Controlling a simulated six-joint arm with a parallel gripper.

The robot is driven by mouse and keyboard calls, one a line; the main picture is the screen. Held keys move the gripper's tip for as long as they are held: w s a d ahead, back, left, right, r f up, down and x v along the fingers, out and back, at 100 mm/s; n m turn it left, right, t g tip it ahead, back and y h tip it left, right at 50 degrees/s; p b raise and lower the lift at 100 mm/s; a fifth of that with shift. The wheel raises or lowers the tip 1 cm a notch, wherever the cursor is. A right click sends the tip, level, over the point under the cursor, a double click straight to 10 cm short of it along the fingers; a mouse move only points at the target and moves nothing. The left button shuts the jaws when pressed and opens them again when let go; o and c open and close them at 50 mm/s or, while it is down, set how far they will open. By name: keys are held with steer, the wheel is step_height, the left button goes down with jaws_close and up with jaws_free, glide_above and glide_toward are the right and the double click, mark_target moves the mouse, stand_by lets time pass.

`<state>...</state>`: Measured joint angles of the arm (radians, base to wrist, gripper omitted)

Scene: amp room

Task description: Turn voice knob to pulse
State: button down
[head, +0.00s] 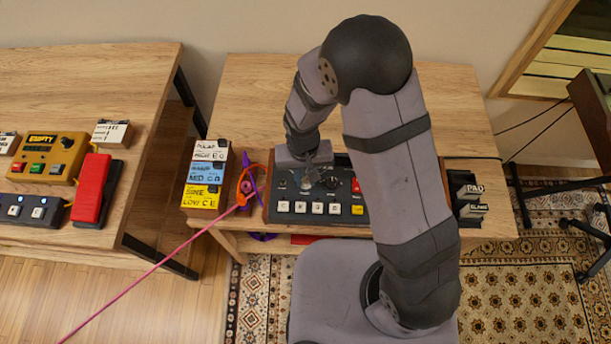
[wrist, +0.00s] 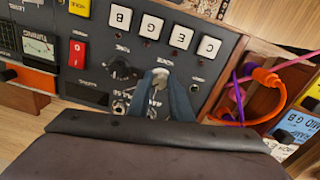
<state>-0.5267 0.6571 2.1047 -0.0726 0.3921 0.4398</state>
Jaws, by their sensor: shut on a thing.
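A dark control panel (head: 287,208) in a wooden case sits on the middle table, and it fills much of the wrist view (wrist: 95,45), upside down. My gripper (head: 318,180) reaches down onto its upper part. In the wrist view my gripper (wrist: 160,88) is shut on a small knob (wrist: 160,76), which I take to be the voice knob. The fingers cover most of the knob, so its pointer setting cannot be read. A black knob (wrist: 122,68) labelled tone stands beside it. Printed labels near the fingers are partly hidden.
White letter buttons (wrist: 150,26) and a yellow button (head: 357,210) line the panel's front. A red switch (wrist: 77,54) and a meter (wrist: 37,45) are to one side. Orange and purple cables (wrist: 262,80) hang at the case's edge, near stacked labelled boxes (head: 208,172).

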mark_target(305, 181)
steer(key=c, duration=1.6)
jaws_free()
steer(key=shift+r, duration=0.15)
steer(key=shift+a+r+b, duration=0.1)
steer(key=shift+r+b, duration=0.55)
steer(key=shift+r, duration=2.9)
